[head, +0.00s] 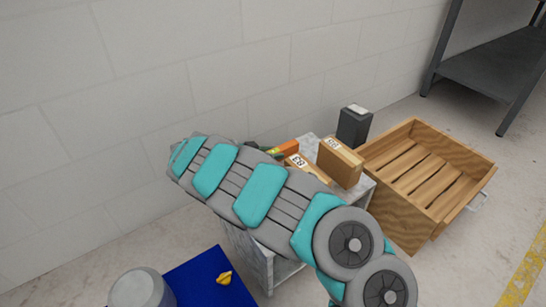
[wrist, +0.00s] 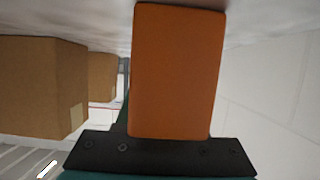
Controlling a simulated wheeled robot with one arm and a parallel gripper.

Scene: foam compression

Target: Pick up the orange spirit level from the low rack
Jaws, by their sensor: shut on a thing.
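The orange spirit level (wrist: 178,75) fills the middle of the wrist view as a plain orange block. My gripper (wrist: 165,150) shows as a dark bar across its near end and is shut on it. In the head view a small part of the orange level (head: 287,147) shows above the grey low rack (head: 249,253), beside cardboard boxes. My teal and grey arm covers most of the rack top and hides the gripper there. I cannot tell whether the level still touches the rack.
A labelled cardboard box (head: 340,162) and a smaller box (head: 300,162) stand close beside the level. A dark grey container (head: 353,126) stands behind. A wooden crate (head: 385,215) is at right. A blue mat (head: 190,282) with a yellow object (head: 224,279) lies below left.

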